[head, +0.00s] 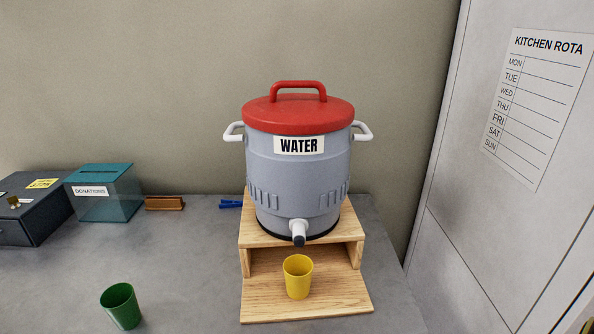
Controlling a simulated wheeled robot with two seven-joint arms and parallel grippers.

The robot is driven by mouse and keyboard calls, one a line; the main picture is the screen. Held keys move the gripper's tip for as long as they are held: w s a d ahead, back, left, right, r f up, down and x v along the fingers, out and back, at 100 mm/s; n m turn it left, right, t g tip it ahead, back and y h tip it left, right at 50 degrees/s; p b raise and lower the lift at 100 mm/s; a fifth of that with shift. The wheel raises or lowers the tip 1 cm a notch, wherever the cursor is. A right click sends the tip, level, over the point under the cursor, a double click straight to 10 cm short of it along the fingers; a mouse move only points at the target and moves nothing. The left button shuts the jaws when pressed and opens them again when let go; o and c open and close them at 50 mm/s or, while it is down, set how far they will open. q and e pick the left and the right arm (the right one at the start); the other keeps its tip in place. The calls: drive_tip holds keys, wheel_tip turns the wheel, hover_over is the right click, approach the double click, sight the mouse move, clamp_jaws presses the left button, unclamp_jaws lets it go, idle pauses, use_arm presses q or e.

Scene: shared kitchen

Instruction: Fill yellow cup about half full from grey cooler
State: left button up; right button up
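The grey cooler (298,178) has a red lid, white side handles and a WATER label. It stands on a wooden stand (347,298). Its spigot (299,232), white with a dark tip, points forward and down at the front. The yellow cup (298,278) stands upright on the stand's lower board, below the spigot. No stream of water shows. The level inside the cup cannot be made out. Neither of my grippers is in the head view.
A green cup (121,306) stands at the front left of the grey counter (190,265). A teal donations box (104,192), a dark metal box (36,208), a brown wooden block (164,203) and a blue clip (230,204) are along the back. A pale cabinet (490,210) rises at right.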

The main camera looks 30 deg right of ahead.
clamp_jaws()
idle(0.3)
idle(1.2)
